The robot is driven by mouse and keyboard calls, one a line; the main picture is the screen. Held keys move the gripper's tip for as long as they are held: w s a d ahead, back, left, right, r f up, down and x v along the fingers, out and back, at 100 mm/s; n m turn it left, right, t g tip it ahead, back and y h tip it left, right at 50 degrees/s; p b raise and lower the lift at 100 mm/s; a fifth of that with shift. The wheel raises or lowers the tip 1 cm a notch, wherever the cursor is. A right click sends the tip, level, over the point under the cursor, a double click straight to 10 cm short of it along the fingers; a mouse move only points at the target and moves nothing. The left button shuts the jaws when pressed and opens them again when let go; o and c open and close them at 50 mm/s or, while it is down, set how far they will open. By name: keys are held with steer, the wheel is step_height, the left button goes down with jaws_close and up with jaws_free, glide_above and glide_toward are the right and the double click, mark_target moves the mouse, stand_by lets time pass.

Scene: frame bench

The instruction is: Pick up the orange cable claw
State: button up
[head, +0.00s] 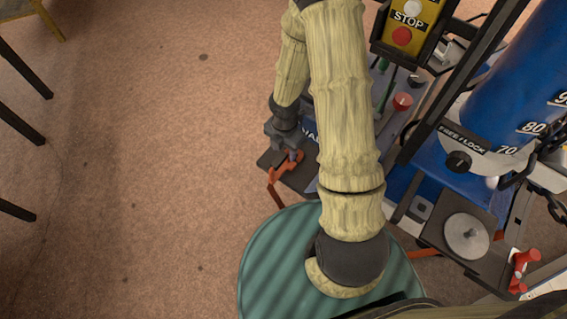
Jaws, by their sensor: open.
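An orange claw-shaped piece (278,174) is at the left edge of the bench frame, beside a small dark plate. My gripper (291,150) is open, directly above the upper end of this orange piece in the picture. The fingers are small and dark, and I cannot tell whether they touch the piece or straddle it. A second red-orange clamp-like piece (520,271) is at the lower right of the bench. I cannot tell from the picture which one is the cable claw.
The bench carries a yellow STOP box (408,22), a blue graduated cylinder (520,70), a FREE/LOCK knob (458,162) and a round metal disc (466,236). Dark furniture legs (22,125) stand at the left. The brown floor (150,190) between is clear.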

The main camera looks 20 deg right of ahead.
mark_target(284, 154)
steer(key=f+b, duration=0.1)
steer(key=f, duration=0.3)
steer(key=shift+w+f+b, duration=0.15)
steer(key=shift+w+b, duration=0.05)
steer(key=shift+b, duration=0.2)
jaws_close()
stand_by(1.3)
